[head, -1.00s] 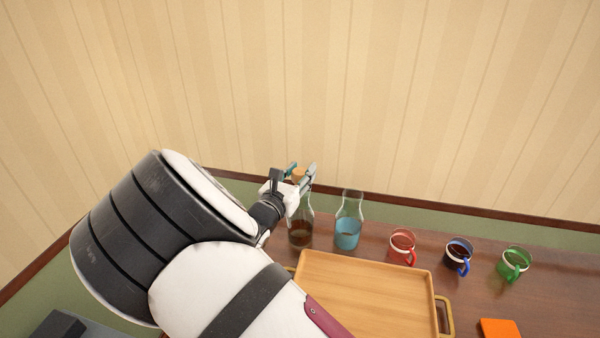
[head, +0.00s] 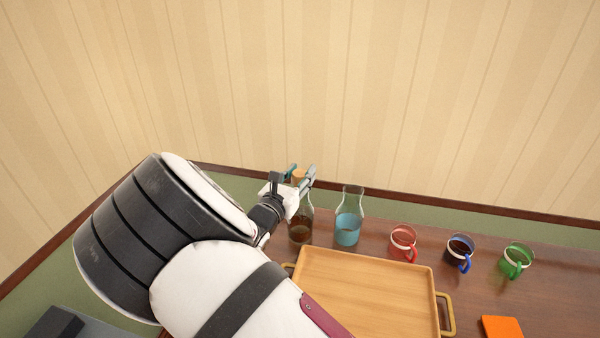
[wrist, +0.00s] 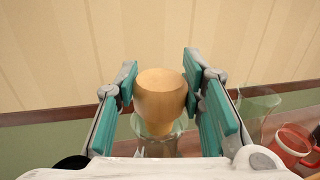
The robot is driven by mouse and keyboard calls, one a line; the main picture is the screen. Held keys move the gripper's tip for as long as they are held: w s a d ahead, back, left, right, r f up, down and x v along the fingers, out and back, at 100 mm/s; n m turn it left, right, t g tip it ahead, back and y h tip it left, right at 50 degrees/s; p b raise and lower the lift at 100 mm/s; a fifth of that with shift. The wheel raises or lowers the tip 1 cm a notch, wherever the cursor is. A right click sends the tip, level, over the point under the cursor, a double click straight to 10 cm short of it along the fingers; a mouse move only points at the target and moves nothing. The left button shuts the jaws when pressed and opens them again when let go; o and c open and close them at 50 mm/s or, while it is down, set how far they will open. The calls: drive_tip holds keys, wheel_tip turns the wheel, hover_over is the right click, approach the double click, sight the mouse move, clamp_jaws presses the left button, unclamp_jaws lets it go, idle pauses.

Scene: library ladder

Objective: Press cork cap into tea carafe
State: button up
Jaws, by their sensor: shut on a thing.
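The tan cork cap (wrist: 160,98) is between the teal pads of my gripper (wrist: 160,78), which is shut on it. In the head view the cork (head: 298,175) shows as a small tan patch between my gripper's fingers (head: 301,173). The tea carafe (head: 301,230) is clear glass with dark brown tea, standing on the table below my gripper. In the wrist view the carafe's glass neck (wrist: 165,143) shows around the cork's lower end. The cork looks upright at the mouth. How deep it sits is hidden.
A second carafe with blue liquid (head: 348,230) stands close on the right. A red mug (head: 403,240), a blue mug (head: 459,250) and a green mug (head: 516,258) follow. A wooden tray (head: 370,290) lies in front. An orange block (head: 502,327) lies at front right.

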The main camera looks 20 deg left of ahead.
drive_tip(key=shift+f, duration=0.75)
drive_tip(key=o, duration=1)
drive_tip(key=shift+o, duration=0.2)
drive_tip(key=shift+s, duration=0.15)
drive_tip(key=s+a, duration=0.1)
drive_tip(key=s, duration=1)
drive_tip(key=shift+s+a, duration=0.3)
drive_tip(key=shift+a, duration=0.1)
